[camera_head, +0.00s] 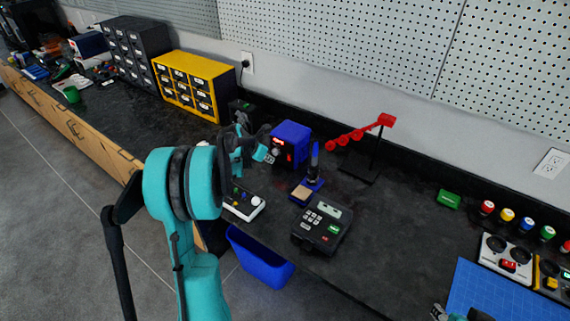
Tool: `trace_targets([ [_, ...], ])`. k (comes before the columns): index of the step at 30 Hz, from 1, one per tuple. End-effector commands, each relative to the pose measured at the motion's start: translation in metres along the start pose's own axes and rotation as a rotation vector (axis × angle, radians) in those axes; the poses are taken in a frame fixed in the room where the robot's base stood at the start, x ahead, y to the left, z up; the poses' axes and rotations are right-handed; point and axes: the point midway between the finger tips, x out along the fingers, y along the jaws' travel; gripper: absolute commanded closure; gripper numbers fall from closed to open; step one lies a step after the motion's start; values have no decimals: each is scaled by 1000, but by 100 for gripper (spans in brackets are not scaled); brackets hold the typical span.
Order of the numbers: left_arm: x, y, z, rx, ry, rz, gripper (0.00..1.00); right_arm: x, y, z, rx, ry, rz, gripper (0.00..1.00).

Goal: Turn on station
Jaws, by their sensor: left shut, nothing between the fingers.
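The station is a blue box (294,130) on the black bench, with a dark front that carries a red display, a round knob and a red switch (290,157). A soldering iron (314,162) stands upright in its blue holder in front of it. My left gripper (264,155) is shut and empty, just left of the station's front, close to the knob. I cannot tell whether it touches the station. My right gripper (458,313) only peeks in at the bottom edge; its jaw state is unclear.
A black keypad device (322,225) and a white-topped controller (243,204) lie in front of the station. A red-armed stand (378,124) is at its right. Yellow (194,86) and black drawer cabinets stand left. A blue bin (258,262) hangs at the bench's front edge.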

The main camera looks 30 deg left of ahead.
Motion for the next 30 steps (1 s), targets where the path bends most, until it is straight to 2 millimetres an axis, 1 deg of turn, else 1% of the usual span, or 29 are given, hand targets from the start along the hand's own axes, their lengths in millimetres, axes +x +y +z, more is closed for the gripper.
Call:
trace_targets([
  [5,1,0,0,0,-1,0,100,0,0,0,0,0,0,60],
  [8,8,0,-1,1,-1,-1,100,3,0,2,0,0,0,60],
  [11,22,-1,-1,1,-1,-2,100,7,0,5,0,0,0,60],
  [18,74,-1,-2,2,-1,-1,100,22,0,16,0,0,0,60],
  [22,101,0,-2,1,-1,0,100,29,0,21,0,0,0,60],
  [23,106,-1,-2,1,-1,0,100,30,0,22,0,0,0,60],
  [24,110,-1,5,2,-2,-1,100,32,0,23,0,0,0,60],
  [27,119,-1,16,0,-1,-1,100,35,0,25,0,0,0,60],
  [30,125,0,23,0,-1,-1,100,37,0,27,0,0,0,60],
])
